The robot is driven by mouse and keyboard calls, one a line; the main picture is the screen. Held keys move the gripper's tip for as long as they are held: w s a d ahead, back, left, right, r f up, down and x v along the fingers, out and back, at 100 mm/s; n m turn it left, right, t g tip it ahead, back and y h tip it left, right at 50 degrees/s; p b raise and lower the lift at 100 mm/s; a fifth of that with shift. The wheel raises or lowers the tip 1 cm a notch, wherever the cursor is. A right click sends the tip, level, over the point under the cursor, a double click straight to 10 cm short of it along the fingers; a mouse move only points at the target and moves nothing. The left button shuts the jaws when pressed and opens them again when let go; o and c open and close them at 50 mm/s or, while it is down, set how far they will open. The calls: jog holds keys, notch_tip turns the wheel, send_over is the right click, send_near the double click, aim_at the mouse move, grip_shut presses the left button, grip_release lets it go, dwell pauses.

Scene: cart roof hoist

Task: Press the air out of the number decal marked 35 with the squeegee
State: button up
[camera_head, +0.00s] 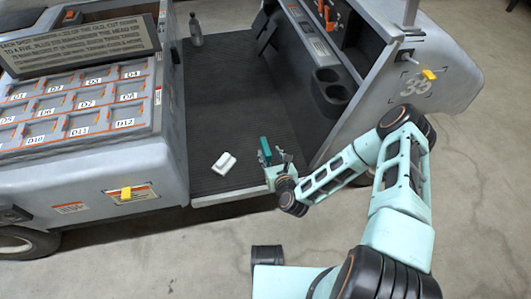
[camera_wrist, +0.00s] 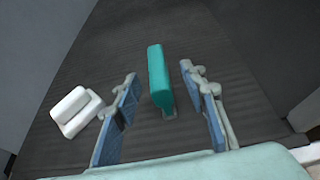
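The number decal (camera_head: 416,86) is on the grey cowl at the right of the cart, inside corner marks. Its digits are small and read roughly as 35. A yellow tab (camera_head: 430,74) sits at its upper right. A teal-handled tool, apparently the squeegee (camera_head: 265,150), stands upright on the dark ribbed cart floor; it also shows in the wrist view (camera_wrist: 158,78) with a small grey foot. My gripper (camera_head: 274,160) is open at the tool. In the wrist view its blue-padded fingers stand either side of the teal handle, with gaps on both sides.
A white two-part block (camera_head: 224,163) lies left of my gripper, also in the wrist view (camera_wrist: 76,112). A numbered compartment tray (camera_head: 75,105) is at left.

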aim_at(266, 148)
jog(key=shift+a+b+x, duration=0.2)
jog(key=shift+b+x, duration=0.85)
jog(key=shift+x, duration=1.7)
jog(key=shift+s+r, duration=0.1)
jog(key=shift+r, duration=0.05)
grip_shut()
